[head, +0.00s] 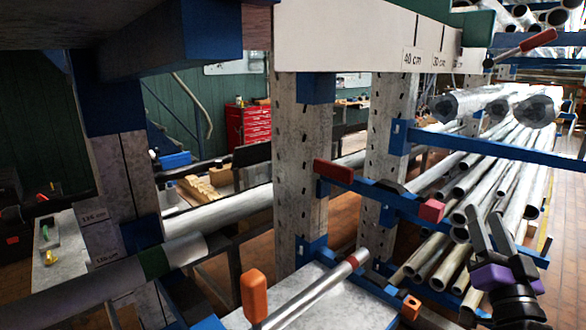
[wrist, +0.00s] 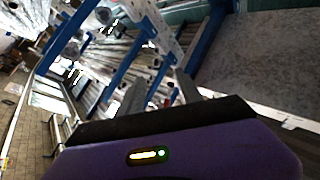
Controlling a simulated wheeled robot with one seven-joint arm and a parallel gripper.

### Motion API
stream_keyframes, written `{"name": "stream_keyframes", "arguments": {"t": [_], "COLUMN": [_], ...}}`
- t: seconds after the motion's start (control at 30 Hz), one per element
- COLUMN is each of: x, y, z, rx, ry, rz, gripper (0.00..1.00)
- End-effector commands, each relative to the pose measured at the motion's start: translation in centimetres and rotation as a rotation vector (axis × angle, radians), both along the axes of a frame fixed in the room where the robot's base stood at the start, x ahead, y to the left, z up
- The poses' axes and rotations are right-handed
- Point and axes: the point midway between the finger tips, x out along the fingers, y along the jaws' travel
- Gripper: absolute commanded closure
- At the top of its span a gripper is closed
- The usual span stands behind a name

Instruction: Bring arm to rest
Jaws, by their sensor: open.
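My gripper (head: 484,222) is at the lower right of the head view, with its two grey fingers pointing up and apart. It is open, with nothing between the fingers. Its purple and black body shows below them. In the wrist view the purple housing (wrist: 180,155) fills the bottom, and the fingers (wrist: 160,92) extend beyond its dark edge. In the head view the gripper appears in front of the rack of metal pipes (head: 500,170); I cannot tell the exact gap.
Blue rack arms (head: 480,143) reach out beside perforated grey posts (head: 300,150). A grey bench top (head: 340,305) with an orange-handled bar (head: 254,295) lies to the left of my gripper. A red tool cabinet (head: 248,125) stands at the back. Brown floor (head: 245,260) shows between the racks.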

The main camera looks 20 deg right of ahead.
Motion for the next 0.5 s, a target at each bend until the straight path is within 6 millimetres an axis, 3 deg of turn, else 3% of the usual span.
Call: {"name": "stream_keyframes", "arguments": {"t": [0.03,0.2,0.5], "x": [-0.5,-3.0,-8.9], "y": [1.9,7.3,17.0], "z": [-2.2,-7.4,-14.2], "rx": [0.005,-0.011,-0.073], "ry": [0.027,0.109,0.281], "rz": [0.001,0.002,0.071], "gripper": [0.58,0.58,0.58]}}
